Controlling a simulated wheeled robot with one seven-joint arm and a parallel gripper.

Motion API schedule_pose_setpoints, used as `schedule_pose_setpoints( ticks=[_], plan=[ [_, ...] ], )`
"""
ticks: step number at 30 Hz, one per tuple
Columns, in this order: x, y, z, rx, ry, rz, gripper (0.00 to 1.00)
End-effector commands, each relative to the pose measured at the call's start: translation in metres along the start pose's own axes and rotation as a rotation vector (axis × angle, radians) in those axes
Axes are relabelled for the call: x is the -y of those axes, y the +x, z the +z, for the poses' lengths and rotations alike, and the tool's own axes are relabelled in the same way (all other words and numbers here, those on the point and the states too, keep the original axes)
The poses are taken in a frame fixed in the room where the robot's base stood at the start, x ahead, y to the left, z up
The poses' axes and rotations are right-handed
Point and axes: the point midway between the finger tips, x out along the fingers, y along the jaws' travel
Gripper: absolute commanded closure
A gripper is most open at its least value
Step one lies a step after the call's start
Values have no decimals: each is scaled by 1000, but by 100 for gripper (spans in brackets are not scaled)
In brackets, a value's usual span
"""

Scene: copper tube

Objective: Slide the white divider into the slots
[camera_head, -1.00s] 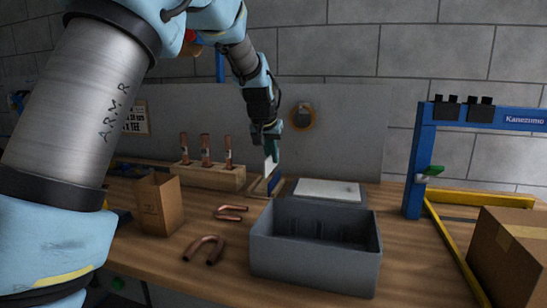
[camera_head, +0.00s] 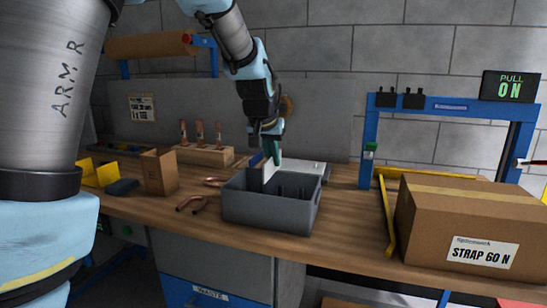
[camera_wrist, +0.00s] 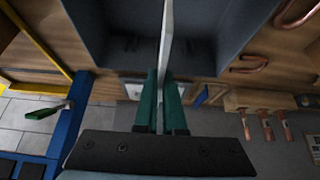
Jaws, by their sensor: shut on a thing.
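My gripper (camera_head: 271,152), with green fingers, is shut on the white divider (camera_head: 267,171). The divider is upright, and its lower part overlaps the back left of the grey bin (camera_head: 265,211) in the head view. I cannot tell whether its lower edge is above or below the bin's rim. In the wrist view the divider (camera_wrist: 166,38) shows edge-on as a thin white strip from the fingers (camera_wrist: 160,100), in front of the open bin (camera_wrist: 225,28). Dark ribs of the slots (camera_head: 290,191) show inside the bin; part of them is hidden.
A pale lidded box (camera_head: 308,166) stands behind the bin. Bent copper tubes (camera_head: 192,204) and a small carton (camera_head: 159,172) are to its left. A blue frame (camera_head: 368,150) and a large carton (camera_head: 470,225) are right.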

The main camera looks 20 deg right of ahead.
Motion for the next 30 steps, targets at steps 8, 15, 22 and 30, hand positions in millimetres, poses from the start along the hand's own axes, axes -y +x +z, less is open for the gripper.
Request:
schedule_pose_setpoints(
  ticks=[8, 15, 22, 30],
  plan=[
    [0, 1, 1, 0, 1, 0, 100],
    [0, 15, 8, 0, 0, 0, 100],
    [0, 34, 19, 0, 0, 0, 100],
    [0, 49, 28, 0, 0, 0, 100]
  ],
)
